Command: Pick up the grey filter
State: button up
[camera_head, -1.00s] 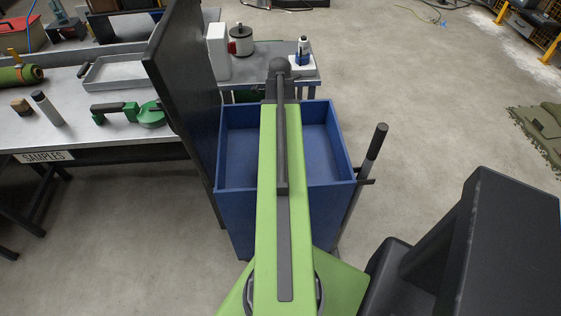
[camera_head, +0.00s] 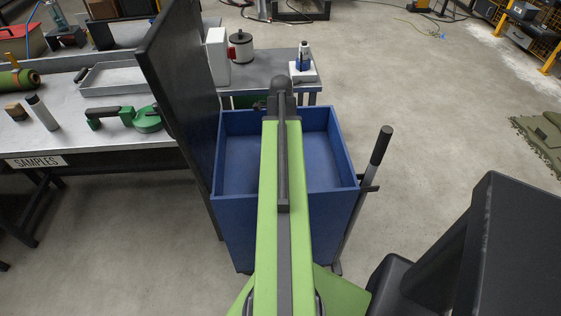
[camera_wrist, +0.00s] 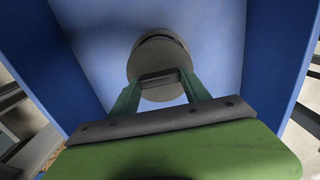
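The grey filter (camera_wrist: 160,56) is a round, grey, drum-like thing with a darker rim, seen from above over the blue bin's floor in the wrist view. My gripper (camera_wrist: 160,78) reaches towards it with two green fingers set apart. The fingers overlap the sides of the filter in the picture, and a dark bar spans between their tips. I cannot tell whether they touch or grip it. In the head view my green arm reaches over the blue bin (camera_head: 332,150) and hides the filter and gripper.
A tall dark panel (camera_head: 180,95) stands along the bin's left side. The samples bench (camera_head: 75,140) is at left, with a green tool (camera_head: 147,118) and a tray (camera_head: 120,80).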

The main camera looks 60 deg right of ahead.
grip_shut()
jog(key=shift+r, duration=0.15)
